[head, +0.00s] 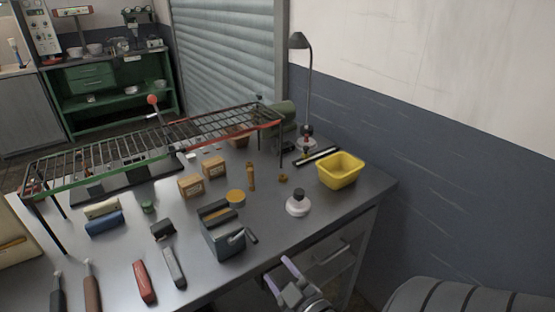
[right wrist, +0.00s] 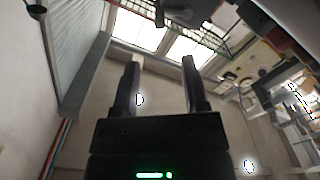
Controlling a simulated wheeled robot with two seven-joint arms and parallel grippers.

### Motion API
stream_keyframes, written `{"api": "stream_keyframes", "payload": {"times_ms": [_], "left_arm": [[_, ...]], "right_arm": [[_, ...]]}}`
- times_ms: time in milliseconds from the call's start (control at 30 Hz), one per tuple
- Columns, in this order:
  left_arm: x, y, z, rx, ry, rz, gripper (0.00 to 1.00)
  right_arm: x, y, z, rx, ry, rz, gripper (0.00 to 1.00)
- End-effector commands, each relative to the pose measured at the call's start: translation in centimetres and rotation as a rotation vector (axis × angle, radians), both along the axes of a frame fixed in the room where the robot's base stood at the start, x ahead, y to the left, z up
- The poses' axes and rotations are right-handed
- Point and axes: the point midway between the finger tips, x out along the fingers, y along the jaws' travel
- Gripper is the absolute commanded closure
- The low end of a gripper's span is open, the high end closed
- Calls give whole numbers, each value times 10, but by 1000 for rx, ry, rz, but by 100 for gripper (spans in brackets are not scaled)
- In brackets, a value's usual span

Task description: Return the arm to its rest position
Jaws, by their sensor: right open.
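My right gripper (head: 279,272) is at the bottom of the head view, in front of the workbench's near edge and apart from the objects on it. In the right wrist view its two dark fingers (right wrist: 161,68) stand wide apart with nothing between them. My left gripper does not show in either view.
A desk lamp (head: 309,90) stands at the back right. Drawers (head: 330,255) are below the bench's right end.

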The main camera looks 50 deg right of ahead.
Motion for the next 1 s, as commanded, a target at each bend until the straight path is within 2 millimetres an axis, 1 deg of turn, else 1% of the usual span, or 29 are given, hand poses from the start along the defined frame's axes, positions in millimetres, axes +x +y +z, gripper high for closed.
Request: {"api": "stream_keyframes", "payload": {"times_ms": [167, 233, 267, 367, 400, 467, 500, 533, 567, 600, 633, 667, 700, 800, 900, 1000], "left_arm": [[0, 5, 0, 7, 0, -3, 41], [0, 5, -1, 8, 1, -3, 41], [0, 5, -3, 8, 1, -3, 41], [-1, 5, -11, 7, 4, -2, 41], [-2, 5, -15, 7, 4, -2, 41], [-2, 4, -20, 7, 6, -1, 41], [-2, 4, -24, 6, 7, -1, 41], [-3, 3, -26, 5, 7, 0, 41], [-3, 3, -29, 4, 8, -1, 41], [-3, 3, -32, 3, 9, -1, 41], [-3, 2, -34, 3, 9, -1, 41], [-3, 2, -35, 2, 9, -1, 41], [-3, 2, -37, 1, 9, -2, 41], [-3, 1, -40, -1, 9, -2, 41], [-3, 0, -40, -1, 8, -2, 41], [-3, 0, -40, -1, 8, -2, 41]], "right_arm": [[0, 0, 0, 0, 1, 0, 43], [0, 3, -12, 23, 28, 2, 43], [0, 6, -25, 47, 57, 2, 43], [-11, 27, -100, 180, 253, 6, 43], [-22, 41, -140, 244, 365, 9, 43], [-46, 63, -196, 331, 548, 11, 43], [-68, 78, -230, 379, 675, 9, 43], [-87, 88, -253, 405, 770, 7, 43], [-107, 96, -274, 428, 864, 1, 43], [-134, 105, -297, 447, 984, -8, 43], [-155, 110, -311, 457, 1068, -16, 43], [-175, 114, -322, 462, 1146, -26, 43], [-198, 116, -333, 463, 1236, -40, 43], [-241, 116, -347, 451, 1392, -71, 43], [-259, 114, -350, 443, 1454, -88, 43], [-260, 114, -350, 443, 1458, -88, 43]]}}
